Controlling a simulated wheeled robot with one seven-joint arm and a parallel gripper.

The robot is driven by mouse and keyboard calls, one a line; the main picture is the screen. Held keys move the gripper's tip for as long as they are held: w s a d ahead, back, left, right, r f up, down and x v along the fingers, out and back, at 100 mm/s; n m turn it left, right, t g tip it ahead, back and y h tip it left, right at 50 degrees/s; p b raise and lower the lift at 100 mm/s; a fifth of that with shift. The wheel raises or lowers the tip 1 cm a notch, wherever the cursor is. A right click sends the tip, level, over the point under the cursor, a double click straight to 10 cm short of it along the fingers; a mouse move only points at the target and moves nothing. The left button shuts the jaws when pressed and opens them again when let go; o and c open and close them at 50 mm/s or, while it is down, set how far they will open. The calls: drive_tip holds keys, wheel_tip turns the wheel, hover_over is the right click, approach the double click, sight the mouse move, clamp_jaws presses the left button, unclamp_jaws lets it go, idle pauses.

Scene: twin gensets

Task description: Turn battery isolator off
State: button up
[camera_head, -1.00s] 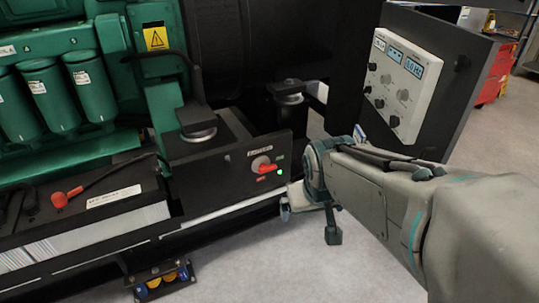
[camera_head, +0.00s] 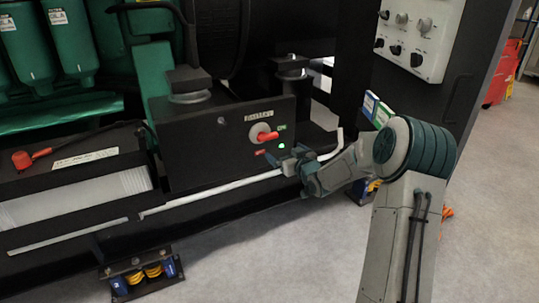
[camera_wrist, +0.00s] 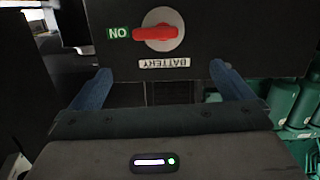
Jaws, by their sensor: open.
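The battery isolator is a red rotary handle (camera_head: 267,137) on a round grey plate, set in the front of a black box (camera_head: 220,145) under a BATTERY label. In the head view the handle points right, toward the green ON label (camera_head: 282,127). A red label (camera_head: 260,152) sits at its lower left. In the wrist view the picture is upside down, and the red handle (camera_wrist: 155,33) lies level, pointing at ON. My gripper (camera_head: 293,157) is just below and right of the handle, apart from it. Its two blue fingers (camera_wrist: 158,82) are spread and empty.
A battery with a red terminal cap (camera_head: 22,160) stands at the left. A grey control panel (camera_head: 417,35) stands at the upper right. A spring mount (camera_head: 143,277) sits low at the left. The floor in front is clear.

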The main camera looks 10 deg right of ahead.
sight(269, 138)
drive_tip(key=shift+t+y, duration=0.4)
drive_tip(key=shift+t, duration=0.3)
drive_tip(key=b+x, duration=0.1)
drive_tip(key=x, duration=0.3)
drive_tip(key=f+b+x, duration=0.1)
drive_tip(key=x, duration=0.4)
drive_tip(key=d+f+b+x, duration=0.1)
drive_tip(key=b+x, duration=0.1)
drive_tip(key=x, duration=0.3)
drive_tip(key=shift+w+f, duration=0.15)
drive_tip(key=shift+w, duration=0.3)
drive_tip(key=c, duration=0.9)
